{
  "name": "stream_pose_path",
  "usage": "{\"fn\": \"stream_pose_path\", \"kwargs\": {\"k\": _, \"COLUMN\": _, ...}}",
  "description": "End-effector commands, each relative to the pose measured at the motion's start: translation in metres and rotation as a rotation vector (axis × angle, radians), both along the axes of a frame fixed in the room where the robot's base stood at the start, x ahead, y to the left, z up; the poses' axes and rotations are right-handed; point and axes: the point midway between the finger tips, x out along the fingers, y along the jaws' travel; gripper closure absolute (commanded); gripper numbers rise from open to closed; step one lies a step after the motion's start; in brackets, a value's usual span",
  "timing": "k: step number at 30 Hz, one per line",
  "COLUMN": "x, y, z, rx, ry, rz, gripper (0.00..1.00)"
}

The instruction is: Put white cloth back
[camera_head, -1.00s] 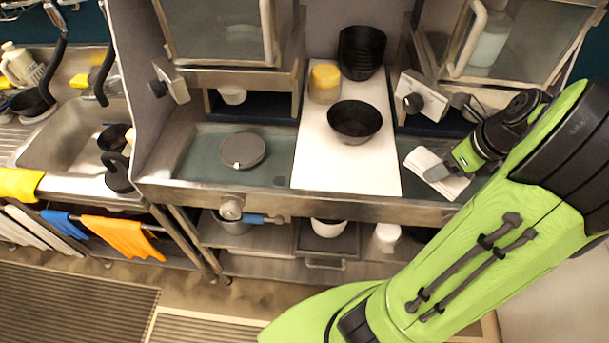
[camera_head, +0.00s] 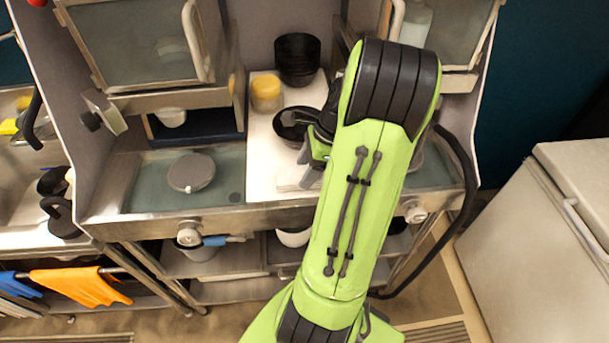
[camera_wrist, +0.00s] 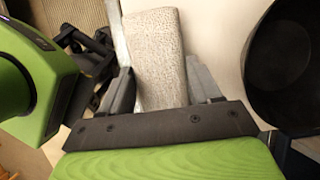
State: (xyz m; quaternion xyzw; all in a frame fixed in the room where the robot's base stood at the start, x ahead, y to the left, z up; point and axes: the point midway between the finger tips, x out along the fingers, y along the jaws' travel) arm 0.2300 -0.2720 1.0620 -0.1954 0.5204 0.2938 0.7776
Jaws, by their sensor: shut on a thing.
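The white cloth (camera_wrist: 158,55) is a folded, textured strip between the two fingers of my gripper (camera_wrist: 160,88) in the wrist view. My gripper is shut on it. In the head view a pale part of the cloth (camera_head: 292,179) shows by my gripper (camera_head: 312,176), over the front part of the white board (camera_head: 262,150). My arm hides much of the gripper there. I cannot tell whether the cloth touches the board.
A black bowl (camera_head: 292,122) stands on the board close to my gripper; it also shows in the wrist view (camera_wrist: 285,65). A yellow-topped jar (camera_head: 266,92) and stacked black bowls (camera_head: 297,58) stand behind.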

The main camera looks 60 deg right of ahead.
Motion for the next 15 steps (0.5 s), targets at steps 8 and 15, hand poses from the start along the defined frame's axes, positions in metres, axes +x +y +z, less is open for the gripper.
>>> {"fn": "stream_pose_path", "kwargs": {"k": 8, "x": 0.0001, "y": -0.0001, "z": -0.0110, "rx": -0.002, "ry": -0.001, "rz": 0.000, "gripper": 0.71}}
{"fn": "stream_pose_path", "kwargs": {"k": 15, "x": 0.0000, "y": -0.0001, "z": -0.0137, "rx": -0.001, "ry": -0.001, "rz": 0.000, "gripper": 0.25}}
